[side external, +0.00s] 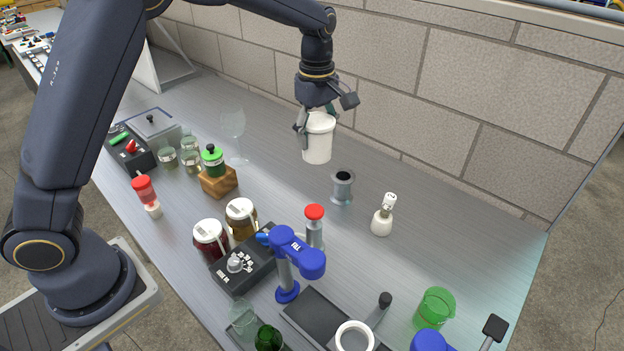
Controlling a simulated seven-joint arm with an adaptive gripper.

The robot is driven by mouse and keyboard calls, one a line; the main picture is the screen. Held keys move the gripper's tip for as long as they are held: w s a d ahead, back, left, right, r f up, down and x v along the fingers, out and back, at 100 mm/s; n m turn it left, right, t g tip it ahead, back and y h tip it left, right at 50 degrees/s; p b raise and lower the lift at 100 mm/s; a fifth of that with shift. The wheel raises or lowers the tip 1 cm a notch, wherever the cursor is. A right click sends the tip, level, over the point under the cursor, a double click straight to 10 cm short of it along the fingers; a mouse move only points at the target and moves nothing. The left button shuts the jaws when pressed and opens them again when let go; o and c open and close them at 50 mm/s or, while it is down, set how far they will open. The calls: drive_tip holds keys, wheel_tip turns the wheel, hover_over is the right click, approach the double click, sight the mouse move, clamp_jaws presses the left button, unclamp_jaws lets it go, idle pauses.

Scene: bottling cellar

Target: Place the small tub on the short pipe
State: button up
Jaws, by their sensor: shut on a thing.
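The small tub (318,143) is white and roughly upright, held in the air above the bench. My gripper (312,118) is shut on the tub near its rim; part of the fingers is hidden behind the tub. The short pipe (342,188) is a grey flanged piece with a dark open top, standing upright on the bench. It lies below and slightly right of the tub in the side external view. The tub and the pipe are apart.
A white-capped bottle (382,218) stands right of the pipe, and a red-capped jar (314,228) stands in front of it. A clear wine glass (234,130) is to the left. Jars and a blue capping device (296,255) crowd the front.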

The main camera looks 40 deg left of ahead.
drive_tip(key=w+f, duration=0.2)
drive_tip(key=w, duration=0.1)
drive_tip(key=w+f, duration=0.5)
drive_tip(key=w, duration=0.1)
drive_tip(key=shift+w+d+f, duration=0.1)
drive_tip(key=shift+d+f, duration=0.15)
drive_tip(key=shift+d, duration=0.15)
drive_tip(key=shift+w+f, duration=0.2)
drive_tip(key=shift+f, duration=1.55)
drive_tip(key=o, duration=1.4)
drive_tip(key=shift+f, duration=0.1)
